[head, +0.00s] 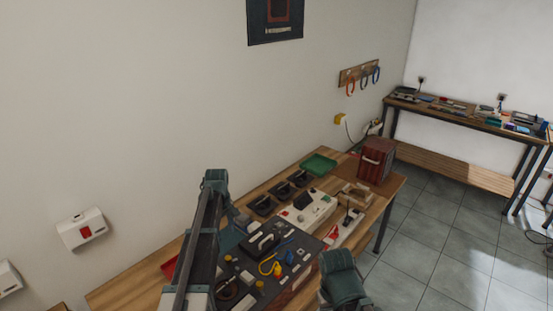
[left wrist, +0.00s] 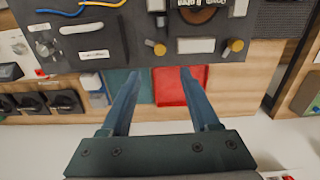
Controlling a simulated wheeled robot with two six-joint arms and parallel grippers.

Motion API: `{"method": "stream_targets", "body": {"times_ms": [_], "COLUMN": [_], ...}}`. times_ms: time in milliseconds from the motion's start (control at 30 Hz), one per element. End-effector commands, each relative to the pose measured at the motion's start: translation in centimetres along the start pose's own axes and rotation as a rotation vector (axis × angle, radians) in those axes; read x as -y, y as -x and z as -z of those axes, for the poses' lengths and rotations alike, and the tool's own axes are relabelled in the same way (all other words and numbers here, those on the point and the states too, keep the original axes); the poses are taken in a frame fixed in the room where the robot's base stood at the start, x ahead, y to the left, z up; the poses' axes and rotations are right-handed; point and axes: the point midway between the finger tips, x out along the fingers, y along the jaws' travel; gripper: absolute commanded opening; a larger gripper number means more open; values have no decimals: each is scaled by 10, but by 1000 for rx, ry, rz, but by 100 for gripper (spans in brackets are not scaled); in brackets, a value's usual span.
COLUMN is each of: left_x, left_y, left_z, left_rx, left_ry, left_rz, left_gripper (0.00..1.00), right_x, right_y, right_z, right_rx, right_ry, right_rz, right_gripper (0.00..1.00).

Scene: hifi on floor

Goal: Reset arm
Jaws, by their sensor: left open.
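My left arm (head: 205,235) rises in front of the workbench in the head view, bent at its top joint. My left gripper (left wrist: 161,72) shows clearly in the left wrist view. Its two blue-grey fingers are apart with nothing between them. They are above the bench, over a teal mat (left wrist: 120,78) and a red tray (left wrist: 196,84). In the head view my arm hides much of this area. A dark teal part of my right arm (head: 343,280) shows at the bottom of the head view; its gripper is out of view.
The wooden workbench (head: 130,289) runs along the wall. A dark tool board (head: 247,270) lies on it, with a green tray (head: 318,164) and a red box (head: 376,160) farther back. A second bench (head: 465,115) stands at right. Tiled floor (head: 425,220) between is clear.

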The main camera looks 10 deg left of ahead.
Motion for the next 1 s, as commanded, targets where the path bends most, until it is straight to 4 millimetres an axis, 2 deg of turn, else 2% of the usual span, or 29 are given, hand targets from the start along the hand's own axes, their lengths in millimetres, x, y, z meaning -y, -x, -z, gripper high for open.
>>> {"method": "stream_targets", "body": {"times_ms": [67,133,267,300,400,500,600,700,800,1000], "left_x": [0,0,7,12,29,50,70,85,92,93], "left_y": [-7,-17,-42,-49,-67,-83,-94,-100,-103,-102], "left_z": [-20,-52,-138,-166,-230,-282,-320,-343,-354,-357], "left_rx": [0,-2,-8,-10,-12,-16,-17,-19,-18,-18], "left_ry": [-51,-143,-424,-523,-768,-993,-1179,-1305,-1375,-1400], "left_rz": [4,10,32,40,61,81,97,111,118,120], "left_gripper": [62,62,62,62,62,62,62,62,62,62], "right_x": [1,2,4,4,6,8,8,9,9,9], "right_y": [-7,-17,-42,-49,-67,-83,-94,-101,-104,-103], "right_z": [0,1,2,3,4,5,6,6,6,6], "right_rx": [0,0,0,0,0,0,0,0,0,0], "right_ry": [1,1,4,5,7,9,11,12,13,13], "right_rz": [0,0,-1,-1,-2,-2,-2,-3,-3,-3], "right_gripper": [50,50,50,50,50,50,50,50,50,50]}}
